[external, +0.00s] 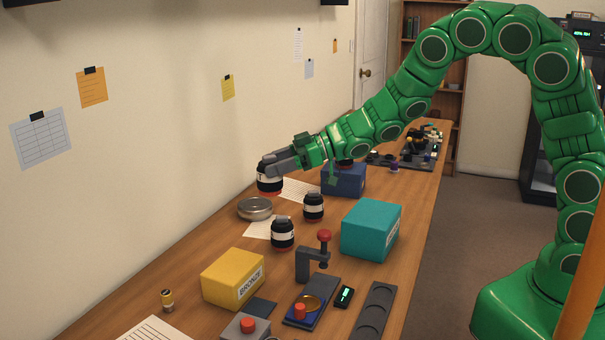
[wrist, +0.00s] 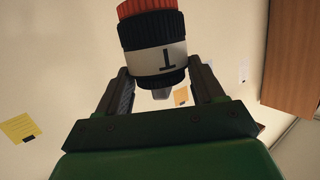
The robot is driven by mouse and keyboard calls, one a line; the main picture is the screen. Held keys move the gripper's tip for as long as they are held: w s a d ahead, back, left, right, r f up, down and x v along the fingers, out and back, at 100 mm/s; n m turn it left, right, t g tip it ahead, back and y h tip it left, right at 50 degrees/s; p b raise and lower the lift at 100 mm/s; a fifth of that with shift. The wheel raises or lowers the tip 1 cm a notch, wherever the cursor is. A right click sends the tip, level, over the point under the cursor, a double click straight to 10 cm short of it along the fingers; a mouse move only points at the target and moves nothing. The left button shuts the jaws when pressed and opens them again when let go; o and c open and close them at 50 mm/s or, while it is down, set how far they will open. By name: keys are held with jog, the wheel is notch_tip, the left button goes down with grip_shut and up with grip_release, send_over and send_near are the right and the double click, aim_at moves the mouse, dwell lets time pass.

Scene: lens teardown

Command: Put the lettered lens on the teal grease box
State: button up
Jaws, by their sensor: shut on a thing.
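My gripper (external: 279,163) is shut on a black lens (external: 269,181) with a white band and a red end, held in the air above the table's left side.
A blue box (external: 344,181) with a dark lens on top, partly hidden by my arm, stands behind the teal box. A round metal tin (external: 255,209) sits below the held lens. A yellow box (external: 233,278) and a small press (external: 309,262) stand nearer. The wall runs along the left.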

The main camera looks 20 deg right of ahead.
jog(key=s+d+r+n+g, duration=0.2)
jog(key=s+d, duration=0.4)
jog(key=d, duration=0.5)
jog(key=s+d+r+n+g, duration=0.15)
jog(key=s+d, duration=0.35)
jog(key=d, duration=0.6)
jog(key=s+d+r+n+g, duration=0.1)
jog(key=s+d+n+g, duration=0.15)
jog(key=s+d, duration=0.6)
jog(key=m, duration=0.1)
send_over(378, 211)
jog(key=shift+w+a+f, duration=0.1)
jog(key=shift+f, duration=6.35)
jog(key=shift+f, duration=0.3)
jog(key=shift+f, duration=0.25)
grip_shut()
jog(key=shift+f, duration=0.2)
